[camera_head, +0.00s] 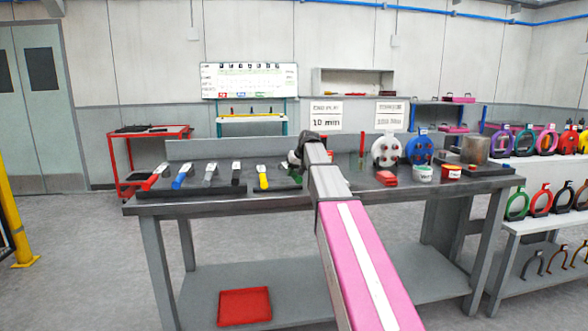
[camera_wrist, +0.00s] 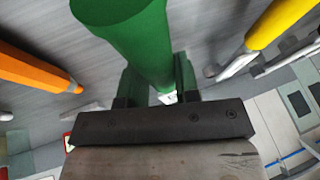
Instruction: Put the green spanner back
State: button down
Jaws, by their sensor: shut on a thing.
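The green spanner shows in the wrist view as a thick green handle (camera_wrist: 130,30), large and close. My gripper (camera_wrist: 158,82) is shut on it, with one dark finger on each side of the handle. A small pale metal part of the spanner shows between the fingers. In the head view my gripper (camera_head: 303,150) is at the back of the workbench, right of the yellow spanner (camera_head: 263,178). My arm hides much of that spot. In the wrist view an orange handle (camera_wrist: 35,68) lies left of the green one and a yellow handle (camera_wrist: 278,22) lies right.
Red (camera_head: 154,177), blue (camera_head: 182,177), grey and black spanners stand in a row on a dark holder (camera_head: 205,191) on the workbench (camera_head: 150,208). A red tray (camera_head: 244,306) lies on the lower shelf.

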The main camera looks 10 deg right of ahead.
jog(key=shift+f, duration=0.55)
dwell(0.4)
jog(key=c, duration=0.8)
grip_release()
